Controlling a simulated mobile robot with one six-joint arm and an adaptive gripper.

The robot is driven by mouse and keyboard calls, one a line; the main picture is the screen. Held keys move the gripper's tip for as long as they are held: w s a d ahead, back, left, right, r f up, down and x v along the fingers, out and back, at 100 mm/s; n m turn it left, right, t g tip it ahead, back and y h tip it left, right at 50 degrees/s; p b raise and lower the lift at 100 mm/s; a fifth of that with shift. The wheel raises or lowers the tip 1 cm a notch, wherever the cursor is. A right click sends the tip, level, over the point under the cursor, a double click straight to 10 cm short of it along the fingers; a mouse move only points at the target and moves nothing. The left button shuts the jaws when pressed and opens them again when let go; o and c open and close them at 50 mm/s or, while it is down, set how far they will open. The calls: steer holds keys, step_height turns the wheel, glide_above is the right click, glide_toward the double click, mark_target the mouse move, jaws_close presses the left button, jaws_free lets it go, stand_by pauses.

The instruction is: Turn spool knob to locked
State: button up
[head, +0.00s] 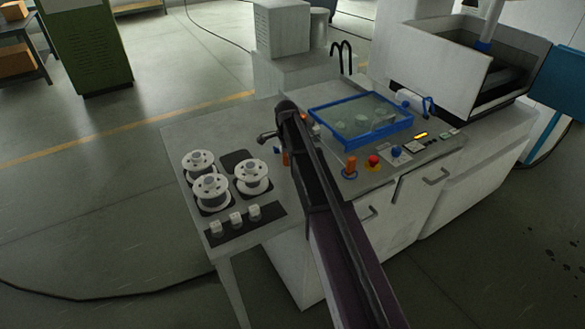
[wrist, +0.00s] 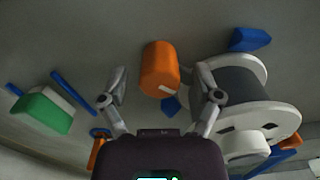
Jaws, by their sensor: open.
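An orange cylindrical knob (wrist: 160,65) with a small white mark on its side stands on a grey surface in the wrist view. A large grey-and-white spool (wrist: 250,95) is close to its right. My gripper (wrist: 161,75) is open, with one finger to each side of the knob in the picture; neither finger visibly grips it. The right finger overlaps the spool's edge in the picture. In the head view an orange piece (head: 285,158) shows beside my dark arm, partly hidden by it; my gripper is mostly hidden there. I cannot read the knob's lock setting.
In the wrist view a green-and-white block (wrist: 44,110) lies left, with blue pieces (wrist: 249,39) around. In the head view, several white spools (head: 211,188) stand on the side table (head: 190,128). A blue-framed tray (head: 360,118) and a red button (head: 373,160) are right of my arm.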

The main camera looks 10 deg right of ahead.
steer(key=shift+n, duration=0.5)
